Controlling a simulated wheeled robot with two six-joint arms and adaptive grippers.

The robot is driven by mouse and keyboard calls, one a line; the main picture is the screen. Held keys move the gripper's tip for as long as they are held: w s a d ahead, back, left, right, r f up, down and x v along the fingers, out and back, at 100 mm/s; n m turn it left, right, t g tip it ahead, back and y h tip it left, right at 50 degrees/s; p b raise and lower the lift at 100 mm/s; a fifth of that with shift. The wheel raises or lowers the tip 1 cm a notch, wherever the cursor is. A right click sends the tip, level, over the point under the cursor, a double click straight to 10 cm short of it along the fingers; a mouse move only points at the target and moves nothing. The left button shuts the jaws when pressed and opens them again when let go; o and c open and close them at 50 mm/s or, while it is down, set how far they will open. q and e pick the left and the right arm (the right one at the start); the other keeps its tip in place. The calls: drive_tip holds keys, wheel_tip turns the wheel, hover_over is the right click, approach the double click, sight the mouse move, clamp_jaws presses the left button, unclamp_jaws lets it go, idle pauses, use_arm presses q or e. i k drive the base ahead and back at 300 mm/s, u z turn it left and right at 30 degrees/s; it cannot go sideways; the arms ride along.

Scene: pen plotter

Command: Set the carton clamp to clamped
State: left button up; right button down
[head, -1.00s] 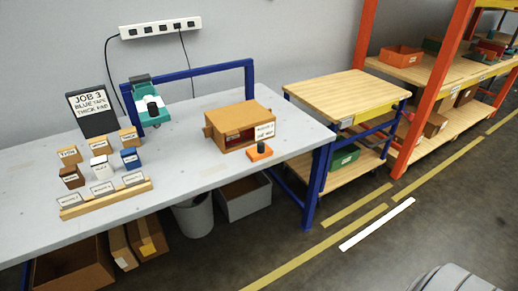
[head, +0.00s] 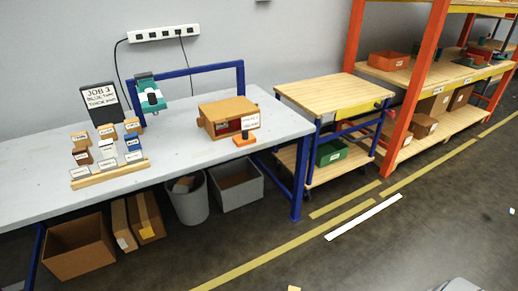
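A brown carton (head: 217,114) sits on the grey workbench (head: 60,175), with a white label at its right front corner. A small orange block with a black knob (head: 244,138) stands on the bench in front of it; I cannot tell whether this is the carton clamp or how it is set. A teal device (head: 150,94) hangs from the blue frame at the back of the bench. Neither of my grippers is in view.
A job sign (head: 101,99) and a rack of small labelled blocks (head: 110,172) stand on the bench's left. A wooden-topped cart (head: 325,93) and an orange shelf rack (head: 418,95) are to the right. Bins and boxes sit under the bench. The front floor is mostly clear.

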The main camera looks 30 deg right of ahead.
sight(247, 138)
drive_tip(key=z, duration=0.2)
drive_tip(key=i, duration=1.15)
drive_tip(key=u, duration=0.2)
